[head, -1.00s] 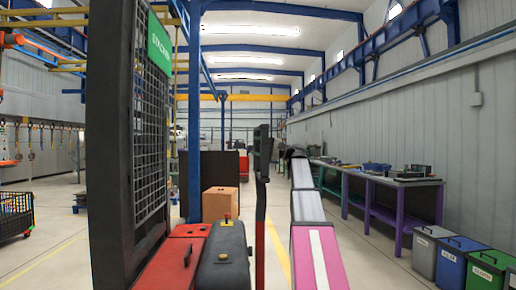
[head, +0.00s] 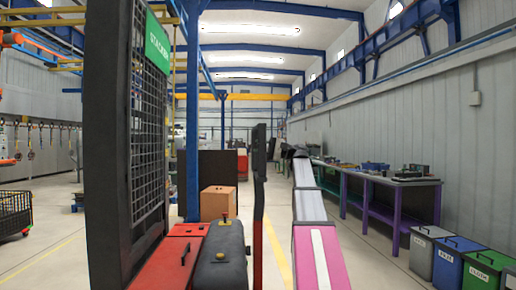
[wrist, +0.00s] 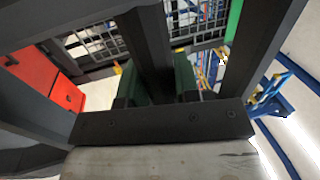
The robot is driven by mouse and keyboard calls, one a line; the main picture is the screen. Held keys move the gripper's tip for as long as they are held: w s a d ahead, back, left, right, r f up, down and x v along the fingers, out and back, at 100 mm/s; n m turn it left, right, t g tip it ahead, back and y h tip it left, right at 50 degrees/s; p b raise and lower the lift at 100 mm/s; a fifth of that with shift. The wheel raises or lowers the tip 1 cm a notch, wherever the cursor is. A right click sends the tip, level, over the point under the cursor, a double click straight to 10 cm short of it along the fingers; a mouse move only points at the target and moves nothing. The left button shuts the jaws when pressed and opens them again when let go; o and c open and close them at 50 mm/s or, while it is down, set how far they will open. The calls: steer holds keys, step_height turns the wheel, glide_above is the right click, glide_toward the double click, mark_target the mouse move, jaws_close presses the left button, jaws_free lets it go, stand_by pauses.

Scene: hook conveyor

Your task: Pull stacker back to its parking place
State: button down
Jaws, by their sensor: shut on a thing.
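The stacker stands close at the left in the head view, with a tall black mast and mesh guard (head: 147,140), a green STACKER sign (head: 158,46), a red body (head: 170,262) and a dark rounded cover (head: 221,258). Its upright black-and-red tiller (head: 259,175) rises at its right side. My gripper (head: 279,152) is at the far end of my arm, at the tiller's upper part, and mostly hidden in this view. In the wrist view my gripper (wrist: 157,85) is shut around a dark bar of the stacker. The red body (wrist: 45,75) shows at the left there.
A cardboard box (head: 218,203) stands on the floor beyond the stacker, beside a blue column (head: 193,130). Purple-legged workbenches (head: 385,190) and several coloured bins (head: 445,262) line the right wall. A black mesh cart (head: 15,212) stands far left. Floor with yellow lines is clear between.

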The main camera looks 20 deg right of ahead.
steer(key=d, duration=0.5)
steer(key=shift+s+d+r, duration=0.25)
steer(key=shift+s+r, duration=0.1)
steer(key=shift+r, duration=0.05)
steer(key=c, duration=0.8)
jaws_free()
steer(key=shift+a, duration=0.25)
steer(key=shift+c, duration=0.2)
steer(key=shift+f, duration=0.1)
steer(key=v, duration=1)
steer(key=shift+s+d, duration=0.15)
steer(key=shift+d, duration=0.2)
steer(key=shift+f, duration=0.15)
